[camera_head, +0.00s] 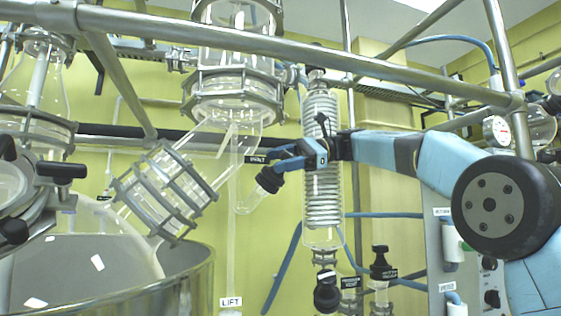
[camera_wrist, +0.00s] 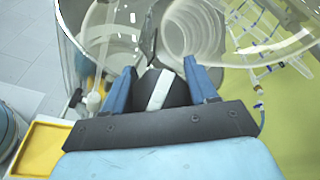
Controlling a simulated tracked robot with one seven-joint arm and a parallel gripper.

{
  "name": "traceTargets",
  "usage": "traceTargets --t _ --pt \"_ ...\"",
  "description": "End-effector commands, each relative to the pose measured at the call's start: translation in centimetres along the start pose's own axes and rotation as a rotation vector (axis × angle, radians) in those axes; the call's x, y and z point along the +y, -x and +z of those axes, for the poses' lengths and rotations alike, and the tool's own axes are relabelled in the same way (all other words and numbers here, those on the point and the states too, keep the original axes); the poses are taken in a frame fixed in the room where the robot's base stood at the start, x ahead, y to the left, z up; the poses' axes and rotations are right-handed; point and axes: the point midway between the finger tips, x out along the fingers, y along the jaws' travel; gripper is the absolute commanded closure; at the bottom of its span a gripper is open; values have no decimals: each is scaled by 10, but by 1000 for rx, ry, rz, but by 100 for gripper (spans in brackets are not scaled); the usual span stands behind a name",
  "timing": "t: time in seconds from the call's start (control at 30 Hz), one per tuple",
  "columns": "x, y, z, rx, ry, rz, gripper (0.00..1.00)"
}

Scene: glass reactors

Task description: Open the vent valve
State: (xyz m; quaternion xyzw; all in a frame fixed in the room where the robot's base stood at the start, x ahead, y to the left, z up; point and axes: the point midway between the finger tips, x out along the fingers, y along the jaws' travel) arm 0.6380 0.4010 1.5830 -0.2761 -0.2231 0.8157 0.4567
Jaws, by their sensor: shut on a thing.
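The vent valve has a black knob (camera_head: 268,180) on an angled glass side arm, beside a small black label (camera_head: 257,159) that seems to read VENT. My gripper (camera_head: 284,162) comes in from the right and is shut on this knob. In the wrist view, the two blue fingers of my gripper (camera_wrist: 160,78) stand on both sides of the black knob (camera_wrist: 177,92), which has a white stripe across it. The fingers partly hide the knob's sides. I cannot tell from these frames how far the valve is turned.
A coiled glass condenser (camera_head: 322,200) stands close behind my arm. A flanged glass joint (camera_head: 165,190) and a large round vessel (camera_head: 90,245) are at the left. A metal rail (camera_head: 300,48) crosses above. More black-knobbed valves (camera_head: 383,265) stand below.

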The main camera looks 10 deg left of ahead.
Motion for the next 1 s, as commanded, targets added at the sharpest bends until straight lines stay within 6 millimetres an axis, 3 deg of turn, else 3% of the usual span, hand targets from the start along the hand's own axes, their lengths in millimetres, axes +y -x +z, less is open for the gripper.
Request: traceTargets --t 0.47,0.5,0.7,1.0 --pt "2 -2 0 -3 6 18 73" --pt "2 -2 0 -3 5 18 39" --pt "1 -1 0 -2 6 14 22" --pt "1 2 0 -1 7 11 22"
